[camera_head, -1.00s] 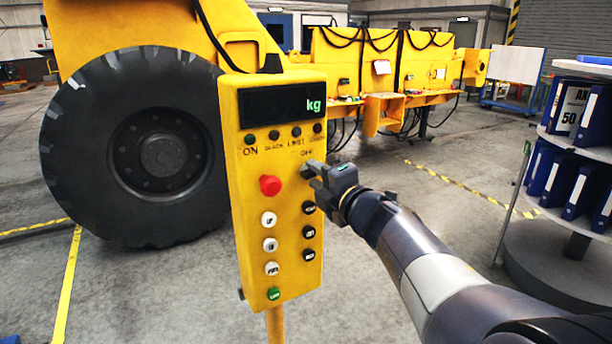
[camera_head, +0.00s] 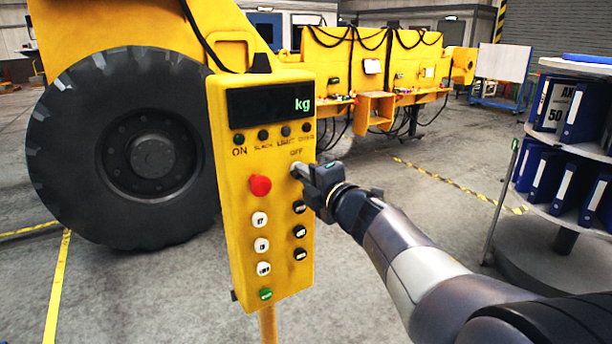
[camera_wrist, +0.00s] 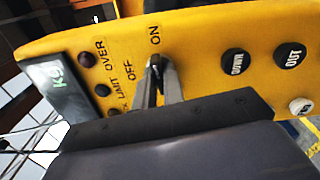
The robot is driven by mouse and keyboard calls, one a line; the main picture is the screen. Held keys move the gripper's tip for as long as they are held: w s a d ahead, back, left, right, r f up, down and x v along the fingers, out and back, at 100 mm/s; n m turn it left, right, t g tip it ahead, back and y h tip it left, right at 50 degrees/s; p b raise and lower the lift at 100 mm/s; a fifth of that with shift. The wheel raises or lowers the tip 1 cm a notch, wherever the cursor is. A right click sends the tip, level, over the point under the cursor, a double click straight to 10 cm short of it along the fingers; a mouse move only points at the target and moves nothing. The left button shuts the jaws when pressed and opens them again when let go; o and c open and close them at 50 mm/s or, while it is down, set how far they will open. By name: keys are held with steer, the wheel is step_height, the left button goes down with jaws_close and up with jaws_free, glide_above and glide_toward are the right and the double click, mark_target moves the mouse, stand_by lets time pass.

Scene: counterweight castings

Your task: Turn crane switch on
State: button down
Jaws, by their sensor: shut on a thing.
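The yellow crane control box (camera_head: 230,190) stands on a post in the middle of the head view. Its dark display (camera_head: 270,104) shows "kg" in green. My gripper (camera_head: 298,172) is at the right side of the box face, just below the "OFF" label. In the wrist view my gripper (camera_wrist: 157,80) has its two fingers shut on the small switch (camera_wrist: 155,60) between the "OFF" and "ON" labels. The fingers hide most of the switch, so I cannot tell its exact position.
A red emergency button (camera_head: 260,185) is left of my gripper. White buttons (camera_head: 261,219) and black buttons (camera_head: 299,207) sit below. A large tyre (camera_head: 125,150) stands behind left. A shelf with blue binders (camera_head: 545,180) is at the right.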

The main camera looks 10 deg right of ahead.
steer(key=shift+m+p, duration=0.5)
steer(key=shift+m, duration=0.5)
steer(key=c, duration=1.5)
jaws_free()
steer(key=v, duration=1)
steer(key=shift+s+d, duration=0.15)
steer(key=shift+s, duration=0.25)
steer(key=shift+w, duration=0.1)
